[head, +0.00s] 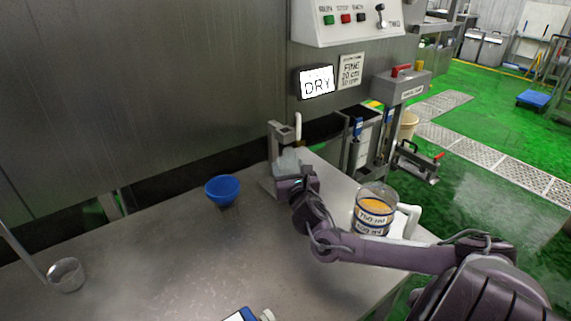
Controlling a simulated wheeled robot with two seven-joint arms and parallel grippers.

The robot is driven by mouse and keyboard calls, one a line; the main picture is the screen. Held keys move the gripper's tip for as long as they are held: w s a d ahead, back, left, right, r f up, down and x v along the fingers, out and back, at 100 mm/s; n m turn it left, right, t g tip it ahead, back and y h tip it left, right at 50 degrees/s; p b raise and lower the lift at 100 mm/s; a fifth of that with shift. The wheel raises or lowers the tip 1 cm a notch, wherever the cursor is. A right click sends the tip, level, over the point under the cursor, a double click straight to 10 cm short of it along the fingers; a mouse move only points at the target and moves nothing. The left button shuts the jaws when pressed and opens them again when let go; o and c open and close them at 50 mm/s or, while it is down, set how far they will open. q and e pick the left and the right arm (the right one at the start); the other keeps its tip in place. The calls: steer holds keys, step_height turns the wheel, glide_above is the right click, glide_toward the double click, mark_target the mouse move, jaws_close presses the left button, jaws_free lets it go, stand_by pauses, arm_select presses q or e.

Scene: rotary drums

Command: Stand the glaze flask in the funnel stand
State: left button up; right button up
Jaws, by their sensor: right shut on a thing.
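The funnel stand (279,133) is a small grey metal frame at the back edge of the table, near the wall. My right gripper (291,174) is at the stand, shut on a pale, greyish translucent thing (288,160) that appears to be the glaze flask. The flask is at the stand's front, below its top arm. The gripper hides its lower part, so I cannot tell whether it is seated in the stand or resting on its base. My left gripper is out of view.
A blue bowl (222,189) stands left of the stand. A clear jug with orange contents (375,210) stands at the table's right, beside my right forearm. A metal cup with a long handle (66,275) is at far left. The middle front table is mostly clear.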

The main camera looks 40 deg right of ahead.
mark_target(285, 164)
steer(key=x, duration=0.4)
steer(key=shift+w+d+f, duration=0.1)
steer(key=shift+w+f, duration=0.15)
steer(key=shift+f, duration=0.1)
steer(key=shift+f+p, duration=0.3)
steer(key=shift+f, duration=0.05)
steer(key=shift+f, duration=0.1)
steer(key=o, duration=1.1)
steer(key=shift+f, duration=0.1)
